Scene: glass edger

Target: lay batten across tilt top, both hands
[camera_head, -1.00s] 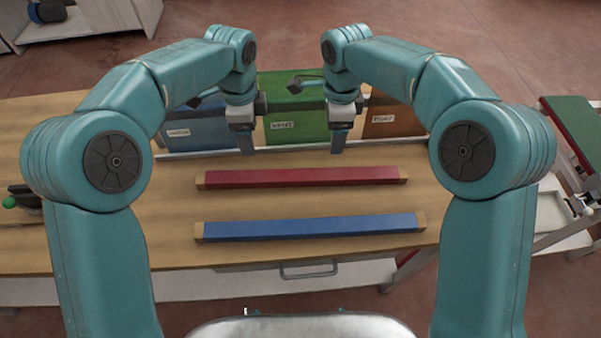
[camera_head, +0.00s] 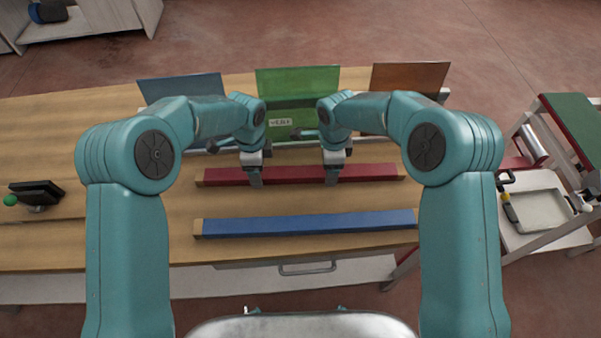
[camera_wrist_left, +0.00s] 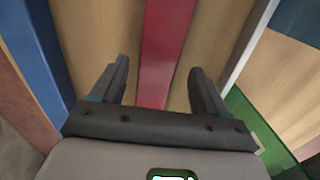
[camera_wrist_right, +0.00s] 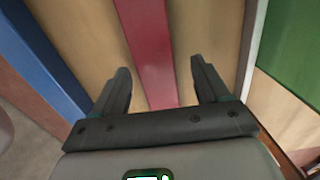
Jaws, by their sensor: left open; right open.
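A red batten (camera_head: 285,174) with wooden ends lies across the bench, and a blue batten (camera_head: 305,223) lies nearer to me, roughly parallel. My left gripper (camera_head: 256,180) and right gripper (camera_head: 332,180) point down over the red batten, left and right of its middle. Both are open and empty. In the left wrist view the red batten (camera_wrist_left: 162,50) runs between the open fingers, and likewise in the right wrist view (camera_wrist_right: 147,45). I cannot tell whether the fingertips reach down beside it. A green top with a red edge (camera_head: 572,122), possibly the tilt top, stands at the right.
Blue (camera_head: 182,88), green (camera_head: 298,88) and brown (camera_head: 410,90) panels stand behind the battens. A dark device with a green knob (camera_head: 36,195) sits on the bench's left. A pale tray (camera_head: 543,211) lies on the stand at right.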

